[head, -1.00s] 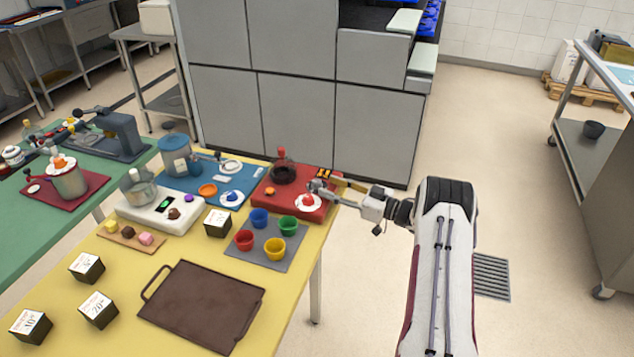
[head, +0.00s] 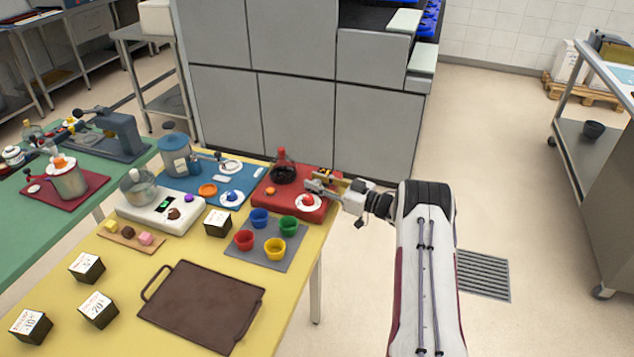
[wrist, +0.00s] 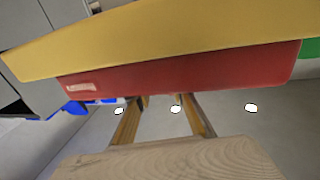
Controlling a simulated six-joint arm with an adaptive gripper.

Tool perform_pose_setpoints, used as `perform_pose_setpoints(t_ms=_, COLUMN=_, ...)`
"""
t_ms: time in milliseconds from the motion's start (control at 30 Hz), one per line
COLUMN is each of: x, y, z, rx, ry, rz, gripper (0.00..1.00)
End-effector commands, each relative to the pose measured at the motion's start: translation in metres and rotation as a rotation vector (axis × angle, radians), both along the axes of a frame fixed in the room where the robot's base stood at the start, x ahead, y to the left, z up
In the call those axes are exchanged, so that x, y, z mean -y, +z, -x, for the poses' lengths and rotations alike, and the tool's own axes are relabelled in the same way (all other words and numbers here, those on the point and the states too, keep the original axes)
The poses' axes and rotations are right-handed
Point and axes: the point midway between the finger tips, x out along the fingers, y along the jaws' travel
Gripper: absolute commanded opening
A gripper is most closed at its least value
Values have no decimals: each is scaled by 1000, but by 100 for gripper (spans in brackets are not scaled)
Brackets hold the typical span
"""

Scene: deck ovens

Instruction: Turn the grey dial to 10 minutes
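My gripper (head: 316,185) is at the right end of the yellow table, over the right edge of a red board (head: 317,216). It is close to a white disc with a red knob (head: 308,201); I cannot tell whether they touch. The finger gap is too small to read in the head view. I cannot pick out a grey dial for certain. In the wrist view, the red board (wrist: 190,70) is across the middle, with two brown strips below it and a pale wood-grained surface at the bottom.
A dark round pot (head: 284,172) stands on the red board. A black-and-yellow piece (head: 325,170) is beside my gripper. Coloured cups (head: 275,247) stand on a grey mat in front. Dark cubes with printed white tops (head: 98,309) and a brown tray (head: 200,306) are further forward.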

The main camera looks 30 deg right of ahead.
Motion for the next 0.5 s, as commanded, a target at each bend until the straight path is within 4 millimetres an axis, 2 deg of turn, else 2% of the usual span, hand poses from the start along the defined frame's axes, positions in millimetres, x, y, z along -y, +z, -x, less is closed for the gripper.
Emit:
perform_pose_setpoints(t_ms=33, x=0, y=0, z=0, rx=0, ry=0, rz=0, gripper=5)
perform_pose_setpoints(t_ms=67, x=0, y=0, z=0, rx=0, ry=0, rz=0, gripper=0)
perform_pose_setpoints(t_ms=500, x=-1, y=1, z=-1, rx=2, ry=-41, rz=-2, gripper=0)
